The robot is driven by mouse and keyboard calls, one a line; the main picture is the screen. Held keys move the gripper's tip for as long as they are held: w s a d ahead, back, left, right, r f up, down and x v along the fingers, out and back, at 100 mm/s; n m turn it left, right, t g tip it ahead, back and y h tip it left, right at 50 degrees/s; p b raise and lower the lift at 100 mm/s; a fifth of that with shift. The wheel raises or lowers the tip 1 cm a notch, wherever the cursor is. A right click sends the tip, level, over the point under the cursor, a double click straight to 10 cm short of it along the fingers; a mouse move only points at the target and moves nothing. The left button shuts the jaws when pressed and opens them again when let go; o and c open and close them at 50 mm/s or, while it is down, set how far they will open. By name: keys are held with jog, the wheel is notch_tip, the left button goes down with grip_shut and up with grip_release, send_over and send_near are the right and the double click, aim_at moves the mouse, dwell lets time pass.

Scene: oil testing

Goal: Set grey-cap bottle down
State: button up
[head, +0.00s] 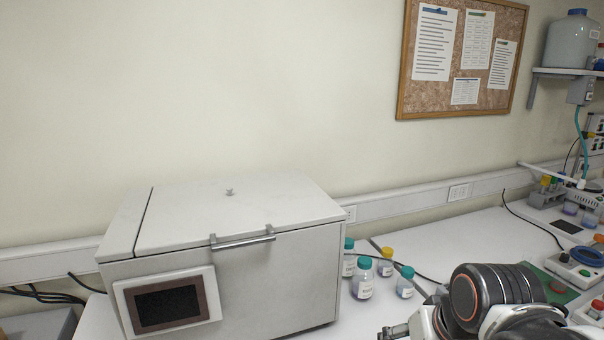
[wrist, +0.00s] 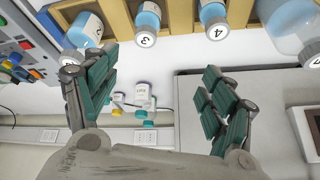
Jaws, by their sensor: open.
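Several bottles with blue contents and pale grey caps show along the top of the wrist view. One (wrist: 147,18) has a cap marked 3, another (wrist: 214,14) has a cap marked 4, and a third (wrist: 87,28) is at the left, near my left-hand finger. I cannot tell which one the task names. My gripper (wrist: 158,66) is open, its green-padded fingers spread wide with nothing between them. The bottles lie beyond the fingertips. In the head view my arm is at the lower right, and neither the fingertips nor the grey-cap bottles show.
A wooden rack (wrist: 181,16) surrounds bottles 3 and 4. A large clear bottle (wrist: 287,22) is at the right. A white lidded machine (head: 240,235) fills the bench's left. Small teal-capped bottles (head: 363,282) and a yellow-capped one (head: 386,264) stand beside it. A control panel (wrist: 22,55) is at left.

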jog(key=shift+s+d+f+t+h+b, duration=0.3)
jog(key=shift+s+d+f+t+b, duration=0.25)
jog(key=shift+t, duration=0.45)
jog(key=shift+r, duration=0.1)
